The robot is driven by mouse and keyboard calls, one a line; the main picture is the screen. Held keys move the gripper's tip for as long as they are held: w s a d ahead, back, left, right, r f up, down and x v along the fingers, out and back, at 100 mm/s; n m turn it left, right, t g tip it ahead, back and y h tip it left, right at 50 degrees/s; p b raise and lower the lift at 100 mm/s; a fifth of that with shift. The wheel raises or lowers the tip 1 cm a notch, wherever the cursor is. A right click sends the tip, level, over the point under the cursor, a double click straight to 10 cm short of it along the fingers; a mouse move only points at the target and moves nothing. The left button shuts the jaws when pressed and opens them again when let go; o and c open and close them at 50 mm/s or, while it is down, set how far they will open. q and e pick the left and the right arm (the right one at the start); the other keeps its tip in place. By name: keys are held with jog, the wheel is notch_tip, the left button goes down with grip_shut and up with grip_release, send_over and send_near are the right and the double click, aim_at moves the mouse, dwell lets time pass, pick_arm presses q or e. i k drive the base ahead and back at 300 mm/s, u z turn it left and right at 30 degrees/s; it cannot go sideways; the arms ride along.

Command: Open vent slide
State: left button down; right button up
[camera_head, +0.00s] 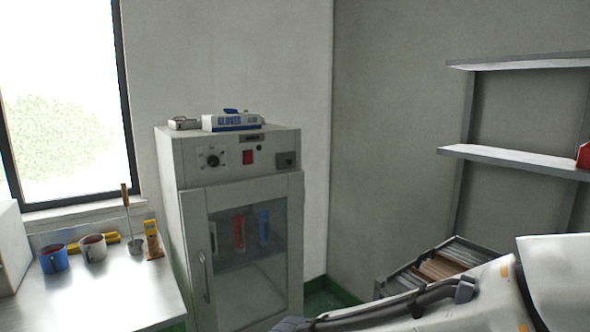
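A light grey cabinet (170,200) stands in the middle, with a glass door (250,285) that looks shut and a handle (206,278) on the door's left side. Its top panel carries a dial (212,157), a red switch (248,157) and a small dark square fitting (286,160). A small metal piece (185,123) sits on the cabinet's top at the left. I cannot tell which part is the vent slide, or whether it is open. My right arm crosses the lower right, in front of the cabinet's lower right side. Neither gripper's fingers show.
A glove box (232,122) lies on the cabinet top. Red and blue items stand behind the glass. A steel bench (110,300) at left holds two mugs, a ladle and yellow tools. Wall shelves (515,157) and a bin of slabs (440,265) are at right.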

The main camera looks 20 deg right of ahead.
aim_at(286, 160)
jog(key=i, duration=1.15)
jog(key=z, duration=0.6)
